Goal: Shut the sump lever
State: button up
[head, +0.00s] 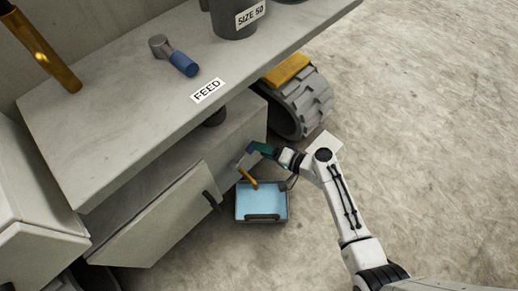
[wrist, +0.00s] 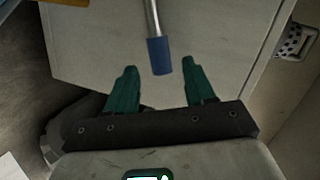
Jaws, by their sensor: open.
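In the wrist view a lever with a metal shaft and a blue grip (wrist: 159,56) hangs in front of a pale panel. My open gripper (wrist: 162,78) has its two green fingers on either side, with the grip's lower end centred between the tips and no visible contact. In the head view my gripper (head: 258,149) is beside the cabinet's lower front. A small orange-handled lever (head: 248,178) shows just below it. No label for the sump shows, and I cannot tell which lever is the sump's.
A blue-lined tray (head: 262,216) lies below my gripper. Another blue-gripped lever (head: 183,64) is on the bench top (head: 130,110) by the FEED label (head: 208,90). A grey track (head: 300,105) stands behind my gripper. Open floor lies to the right.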

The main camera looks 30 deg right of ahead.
aim_at(245, 155)
jog(key=shift+x, duration=1.3)
jog(key=shift+c, duration=0.2)
grip_shut()
